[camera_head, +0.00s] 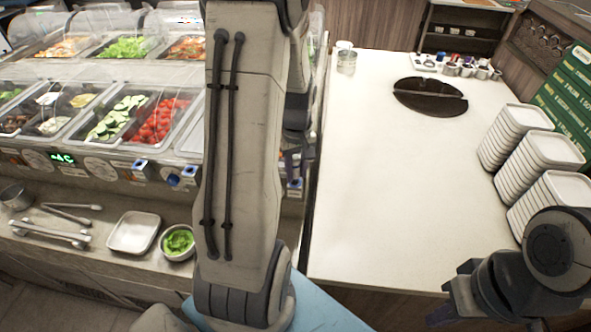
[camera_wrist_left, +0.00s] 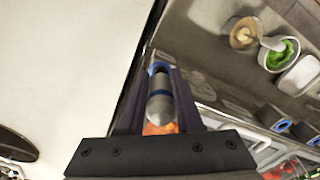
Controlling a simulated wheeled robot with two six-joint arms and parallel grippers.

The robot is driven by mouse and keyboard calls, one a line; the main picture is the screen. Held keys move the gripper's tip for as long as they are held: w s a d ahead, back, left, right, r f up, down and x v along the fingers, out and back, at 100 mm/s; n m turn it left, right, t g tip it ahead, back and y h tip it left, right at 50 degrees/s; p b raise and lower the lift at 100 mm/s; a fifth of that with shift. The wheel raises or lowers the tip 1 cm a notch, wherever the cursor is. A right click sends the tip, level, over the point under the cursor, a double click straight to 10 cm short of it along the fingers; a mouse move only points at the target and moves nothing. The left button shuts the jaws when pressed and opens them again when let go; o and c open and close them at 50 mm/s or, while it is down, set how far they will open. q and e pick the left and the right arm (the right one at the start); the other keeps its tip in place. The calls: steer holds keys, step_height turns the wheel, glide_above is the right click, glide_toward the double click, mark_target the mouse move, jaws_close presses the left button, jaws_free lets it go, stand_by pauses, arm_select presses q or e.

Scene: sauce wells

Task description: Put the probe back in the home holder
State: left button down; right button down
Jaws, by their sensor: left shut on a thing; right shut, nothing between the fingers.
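The probe (camera_wrist_left: 160,105), a grey cylinder with a blue band, is between the fingers of my left gripper (camera_wrist_left: 158,80) in the left wrist view. The gripper is shut on it. A blue ring-like part (camera_wrist_left: 159,67) shows at the fingertips; I cannot tell whether the probe is inside it. In the head view my left gripper (camera_head: 292,163) is mostly behind my arm, just above a blue-marked holder (camera_head: 295,185) on the counter front. My right gripper (camera_head: 437,317) is shut and empty at the lower right.
Food wells under clear covers (camera_head: 125,120) fill the left. A ledge below holds tongs (camera_head: 55,233), a white tray (camera_head: 134,233) and a bowl of greens (camera_head: 178,243). The white counter (camera_head: 390,200) is largely clear, with stacked white trays (camera_head: 540,150) at its right.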

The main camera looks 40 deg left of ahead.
arm_select(q)
steer(key=shift+f+b, duration=0.6)
steer(key=shift+f, duration=0.3)
steer(key=c, duration=0.5)
jaws_free()
